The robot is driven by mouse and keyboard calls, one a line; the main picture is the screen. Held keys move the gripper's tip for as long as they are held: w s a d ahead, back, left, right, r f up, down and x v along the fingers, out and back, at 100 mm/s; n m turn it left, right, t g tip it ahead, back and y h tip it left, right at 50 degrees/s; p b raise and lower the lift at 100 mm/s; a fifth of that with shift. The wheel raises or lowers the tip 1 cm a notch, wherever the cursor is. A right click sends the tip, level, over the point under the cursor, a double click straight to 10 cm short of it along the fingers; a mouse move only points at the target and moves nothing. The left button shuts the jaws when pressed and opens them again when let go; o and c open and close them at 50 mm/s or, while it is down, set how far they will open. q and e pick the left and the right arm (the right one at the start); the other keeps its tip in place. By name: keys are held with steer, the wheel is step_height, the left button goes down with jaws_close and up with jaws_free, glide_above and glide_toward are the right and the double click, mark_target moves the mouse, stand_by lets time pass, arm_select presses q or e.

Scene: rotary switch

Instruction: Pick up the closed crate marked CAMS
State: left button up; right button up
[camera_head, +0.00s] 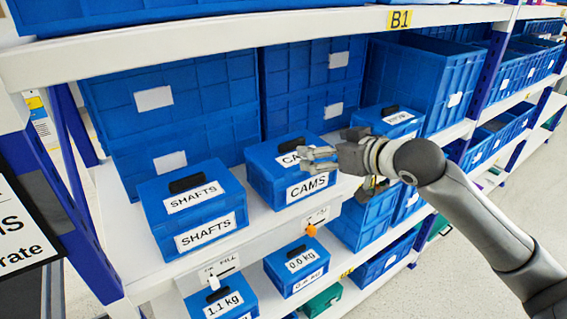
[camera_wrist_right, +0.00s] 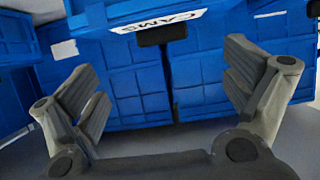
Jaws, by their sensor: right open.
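The closed blue crate marked CAMS (camera_head: 300,189) sits on the shelf in the head view, with a black handle and white labels on its lid and front. My right gripper (camera_head: 308,156) reaches in from the right over this crate's right part and hides some of its lid. In the right wrist view the crate's CAMS label (camera_wrist_right: 157,20) and black handle (camera_wrist_right: 162,36) show at the top. There, my right gripper (camera_wrist_right: 165,90) has its fingers wide apart, with nothing between them. I cannot tell the exact gap to the crate. My left gripper is not in view.
A closed SHAFTS crate (camera_head: 194,210) stands to the left on the same shelf (camera_head: 262,228). Another closed crate (camera_head: 386,121) is behind my right gripper. Large blue bins (camera_head: 160,110) stand behind. Below the shelf are an orange knob (camera_head: 311,231) and small crates marked in kg (camera_head: 297,264).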

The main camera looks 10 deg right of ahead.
steer(key=p, duration=0.1)
glide_toward(291, 140)
steer(key=shift+w+a+f, duration=0.25)
steer(key=shift+w+f, duration=0.6)
steer(key=shift+w, duration=0.05)
steer(key=shift+w+a+p, duration=0.2)
steer(key=shift+w+p, duration=0.3)
steer(key=shift+p, duration=0.1)
steer(key=p+x, duration=0.1)
steer(key=x, duration=0.2)
steer(key=shift+w+a+r+p, duration=0.1)
steer(key=shift+w+r+p, duration=0.1)
steer(key=shift+p, duration=0.1)
steer(key=shift+w+a+f, duration=0.15)
steer(key=shift+w+f, duration=0.25)
steer(key=shift+w, duration=0.1)
steer(key=shift+s, duration=0.15)
steer(key=c, duration=1.8)
steer(key=shift+r, duration=0.1)
steer(key=shift+c, duration=0.6)
